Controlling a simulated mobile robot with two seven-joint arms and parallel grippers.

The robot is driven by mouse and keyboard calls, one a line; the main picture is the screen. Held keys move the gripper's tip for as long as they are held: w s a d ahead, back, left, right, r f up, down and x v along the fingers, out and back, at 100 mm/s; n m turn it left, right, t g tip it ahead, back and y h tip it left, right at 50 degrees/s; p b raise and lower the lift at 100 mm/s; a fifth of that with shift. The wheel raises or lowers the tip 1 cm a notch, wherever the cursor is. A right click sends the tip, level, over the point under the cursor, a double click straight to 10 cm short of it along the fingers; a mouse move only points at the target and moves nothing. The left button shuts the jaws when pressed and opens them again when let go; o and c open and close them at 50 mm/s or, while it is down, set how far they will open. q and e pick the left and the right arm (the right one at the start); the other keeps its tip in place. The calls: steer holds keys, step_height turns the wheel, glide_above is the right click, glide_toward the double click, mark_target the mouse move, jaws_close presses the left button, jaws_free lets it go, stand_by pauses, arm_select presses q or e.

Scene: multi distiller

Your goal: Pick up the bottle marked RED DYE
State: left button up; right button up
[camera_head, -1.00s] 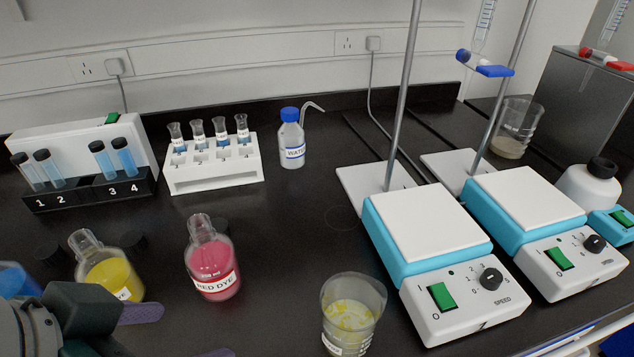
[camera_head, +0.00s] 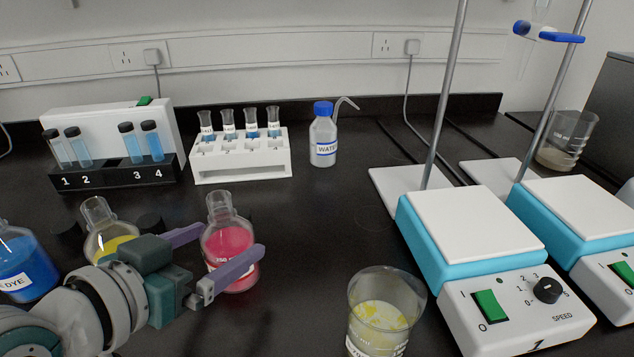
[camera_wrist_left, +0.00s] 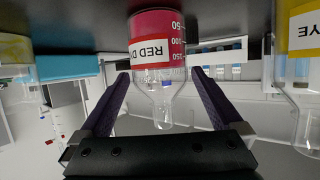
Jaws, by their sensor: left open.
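The RED DYE bottle (camera_head: 229,243) is a clear flask of red liquid, upright on the black bench. In the left wrist view, which shows the scene upside down, its red body and label (camera_wrist_left: 158,48) appear with the clear neck pointing down. My left gripper (camera_head: 231,240) is open, with one purple finger behind the bottle and one in front. In the wrist view the bottle neck lies between the two fingers (camera_wrist_left: 161,74). I see a gap on each side, and no grip. The front finger hides part of the label in the head view. My right gripper is not in view.
A yellow flask (camera_head: 106,238) stands behind my left wrist and a blue dye flask (camera_head: 25,265) at the far left. A beaker of yellow liquid (camera_head: 383,315) stands to the right. Tube racks (camera_head: 240,165) and a water bottle (camera_head: 323,142) are behind; a stirrer (camera_head: 475,225) is at right.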

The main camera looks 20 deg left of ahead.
mark_target(241, 229)
arm_select(q)
steer(key=b+x, duration=0.1)
steer(key=x, duration=0.4)
steer(key=shift+w+r, duration=0.1)
steer(key=shift+w, duration=0.2)
steer(key=shift+a, duration=0.1)
jaws_close()
stand_by(0.4)
